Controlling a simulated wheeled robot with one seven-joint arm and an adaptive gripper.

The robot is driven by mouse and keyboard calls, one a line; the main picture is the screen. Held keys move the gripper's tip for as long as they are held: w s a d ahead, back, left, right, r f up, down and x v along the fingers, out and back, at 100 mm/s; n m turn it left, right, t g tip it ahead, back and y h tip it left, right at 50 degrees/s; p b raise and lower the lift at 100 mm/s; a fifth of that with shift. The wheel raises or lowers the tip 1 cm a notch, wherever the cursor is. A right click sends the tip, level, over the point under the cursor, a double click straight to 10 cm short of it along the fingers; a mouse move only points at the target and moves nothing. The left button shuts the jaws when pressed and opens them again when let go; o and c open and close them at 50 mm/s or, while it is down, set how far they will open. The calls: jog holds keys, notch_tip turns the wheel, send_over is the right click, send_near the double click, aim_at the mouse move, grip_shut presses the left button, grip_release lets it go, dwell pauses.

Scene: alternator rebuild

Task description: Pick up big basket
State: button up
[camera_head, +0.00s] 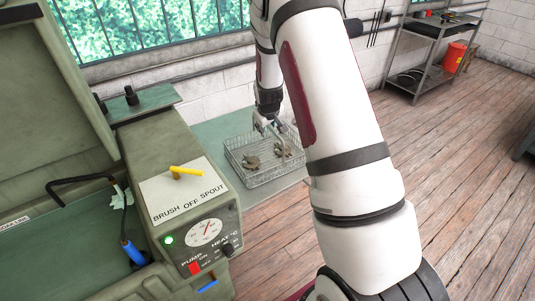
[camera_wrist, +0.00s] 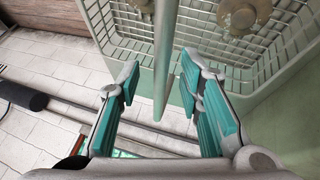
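The big basket is a grey wire-mesh basket (camera_head: 268,178) on a green surface next to the green machine, with several brownish metal parts inside. My gripper (camera_head: 265,122) is at its far side, just above the rim, partly hidden by my arm. In the wrist view the basket's mesh wall (camera_wrist: 200,50) fills the top right. My gripper (camera_wrist: 160,82) is open there, with teal pads apart on both sides of a grey bar that looks like the basket's handle (camera_wrist: 164,60). Gaps show on both sides of the bar.
The green machine (camera_head: 160,150) with a yellow spout knob (camera_head: 186,170) and dial stands left of the basket. A white brick wall and barred window (camera_head: 150,25) are behind. A metal shelf (camera_head: 425,55) with a red bucket (camera_head: 453,57) stands far right. The wooden floor between is clear.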

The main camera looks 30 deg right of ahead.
jog(key=shift+f, duration=0.25)
dwell(0.4)
grip_shut()
jog(key=shift+r, duration=0.1)
